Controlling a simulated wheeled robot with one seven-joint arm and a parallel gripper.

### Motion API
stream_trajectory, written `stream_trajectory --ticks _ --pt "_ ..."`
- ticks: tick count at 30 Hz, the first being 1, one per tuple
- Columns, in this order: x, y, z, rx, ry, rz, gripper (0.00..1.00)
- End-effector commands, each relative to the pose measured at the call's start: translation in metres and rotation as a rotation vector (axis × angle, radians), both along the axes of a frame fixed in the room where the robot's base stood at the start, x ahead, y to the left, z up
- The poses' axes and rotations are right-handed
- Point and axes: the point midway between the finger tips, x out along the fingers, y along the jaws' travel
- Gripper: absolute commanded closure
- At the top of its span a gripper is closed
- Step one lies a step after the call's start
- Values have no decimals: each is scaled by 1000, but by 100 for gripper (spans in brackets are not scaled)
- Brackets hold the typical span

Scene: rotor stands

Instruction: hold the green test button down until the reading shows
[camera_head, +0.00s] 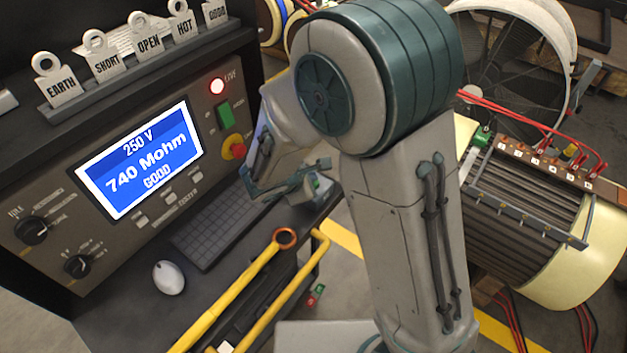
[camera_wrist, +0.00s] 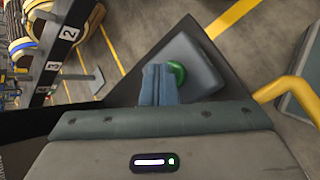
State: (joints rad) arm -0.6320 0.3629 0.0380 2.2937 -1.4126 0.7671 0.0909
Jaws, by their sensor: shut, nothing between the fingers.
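The screen (camera_head: 144,160) on the test panel reads "250 V", "740 Mohm" and "GOOD". The green test button (camera_wrist: 177,73) is a round button on a grey box (camera_wrist: 203,68) at the desk's corner. In the wrist view my gripper (camera_wrist: 160,70) is shut and empty, its fingertips against or right over the button's left side. The fingers hide part of the button, and how far it is pressed cannot be told. In the head view my gripper (camera_head: 308,178) is low over the desk's right end, and the box is mostly hidden.
The panel has a lit red lamp (camera_head: 217,86), a green switch (camera_head: 224,114) and a red stop knob (camera_head: 236,151). A keyboard (camera_head: 215,228) and mouse (camera_head: 168,277) lie on the desk. Yellow-handled probes (camera_head: 225,300) stand in front. A rotor (camera_head: 530,210) with red leads stands right.

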Motion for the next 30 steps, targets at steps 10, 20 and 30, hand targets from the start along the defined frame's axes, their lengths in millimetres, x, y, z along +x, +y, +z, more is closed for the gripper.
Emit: stream_trajectory --ticks 10,20,30 --pt "0 0 12 1 0 -1 100" --pt "0 0 20 1 -1 0 100" --pt "0 0 54 1 -1 0 100"
